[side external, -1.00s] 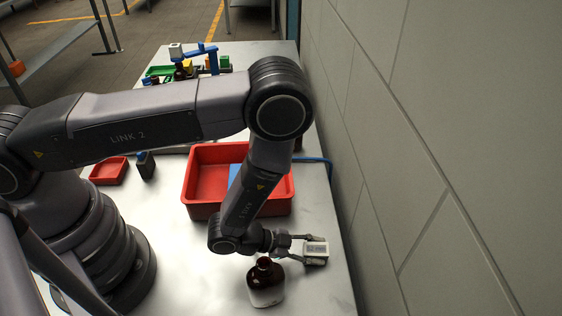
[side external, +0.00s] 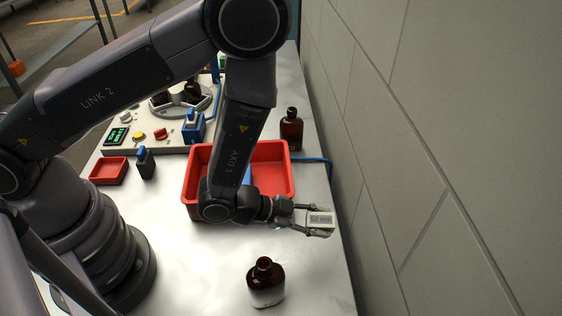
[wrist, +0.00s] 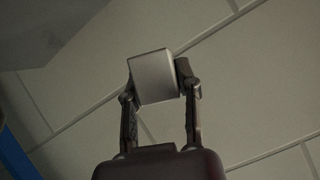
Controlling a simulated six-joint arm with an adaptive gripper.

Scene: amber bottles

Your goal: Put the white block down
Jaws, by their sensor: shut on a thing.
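The gripper points sideways toward the wall. How high the block is above the table is hard to tell.
An amber bottle (side external: 266,283) stands at the front of the table, and another (side external: 291,129) stands behind the red bin (side external: 292,178). A small red tray (side external: 108,171) and a control panel (side external: 119,137) are at the left. The wall (side external: 440,150) is close on the right.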

